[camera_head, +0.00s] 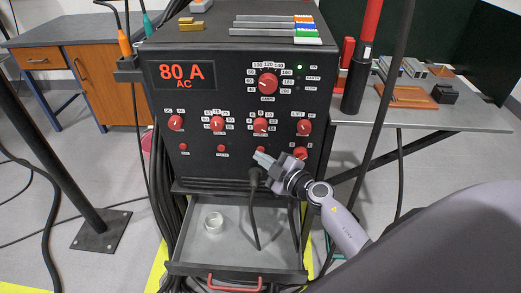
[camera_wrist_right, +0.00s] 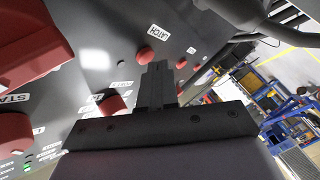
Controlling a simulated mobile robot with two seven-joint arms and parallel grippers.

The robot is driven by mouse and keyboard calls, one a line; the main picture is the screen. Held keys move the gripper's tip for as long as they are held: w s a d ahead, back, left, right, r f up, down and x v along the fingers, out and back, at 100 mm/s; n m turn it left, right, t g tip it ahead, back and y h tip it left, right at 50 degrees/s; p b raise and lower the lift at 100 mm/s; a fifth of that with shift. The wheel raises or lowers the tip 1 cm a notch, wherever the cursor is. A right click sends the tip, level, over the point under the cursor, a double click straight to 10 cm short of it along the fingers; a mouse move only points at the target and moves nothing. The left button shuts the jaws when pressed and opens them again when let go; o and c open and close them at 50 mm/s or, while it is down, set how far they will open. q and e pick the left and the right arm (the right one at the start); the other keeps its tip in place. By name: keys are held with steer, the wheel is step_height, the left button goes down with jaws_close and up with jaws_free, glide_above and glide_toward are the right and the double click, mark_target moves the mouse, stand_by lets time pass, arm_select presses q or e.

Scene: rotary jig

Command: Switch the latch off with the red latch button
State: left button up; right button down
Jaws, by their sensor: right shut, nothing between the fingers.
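The black welder front panel (camera_head: 215,100) carries a row of small red buttons. The red latch button (camera_wrist_right: 145,55) shows beside the LATCH label (camera_wrist_right: 158,31) in the wrist view, just beyond my fingertips. In the head view it is the button (camera_head: 261,150) right by my gripper's tip. My right gripper (camera_head: 264,158) is shut and empty, its fingers pointing at the panel. The fingertips (camera_wrist_right: 157,72) are very near the button; I cannot tell whether they touch it. My left gripper is not in view.
Two other small red buttons (camera_head: 221,148) sit to the left on the panel. Red knobs (camera_head: 260,125) lie above. A cable (camera_head: 254,205) hangs from the panel below my gripper. An open drawer (camera_head: 190,242) holding a tape roll (camera_head: 213,222) juts out beneath.

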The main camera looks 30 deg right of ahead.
steer(key=shift+s+a, duration=0.2)
steer(key=shift+s, duration=0.05)
steer(key=s+a+p, duration=0.2)
steer(key=s+a, duration=0.1)
steer(key=s, duration=0.2)
steer(key=shift+a, duration=0.2)
stand_by(0.3)
stand_by(0.4)
